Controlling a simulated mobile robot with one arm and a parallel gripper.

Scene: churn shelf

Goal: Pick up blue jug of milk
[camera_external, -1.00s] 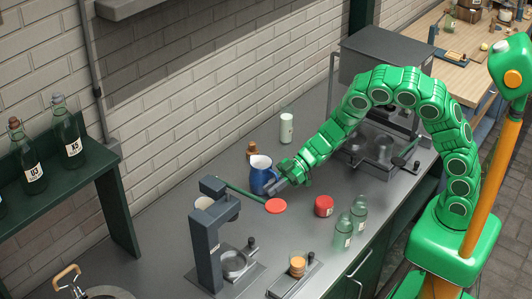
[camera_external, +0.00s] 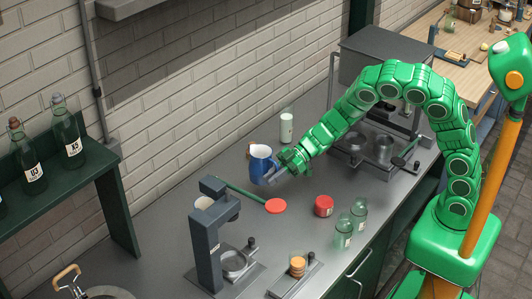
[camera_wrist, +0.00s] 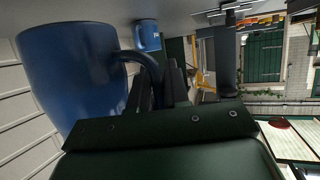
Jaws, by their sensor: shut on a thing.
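The blue jug (camera_external: 261,165) is in the external view, above the counter near the wall, with a pale inside at its top. My gripper (camera_external: 276,176) is at its right side and shut on it. In the wrist view the jug (camera_wrist: 75,75) fills the left side, large and close. Its handle (camera_wrist: 140,62) reaches toward the fingers of my gripper (camera_wrist: 162,88), which are around the handle. The milk inside cannot be made out clearly.
A white-filled glass (camera_external: 286,128) stands behind. A red paddle (camera_external: 275,206), a red tin (camera_external: 323,206) and clear bottles (camera_external: 359,212) are in front. A dark press (camera_external: 208,240) stands at left. Another blue mug (camera_wrist: 147,35) shows in the wrist view.

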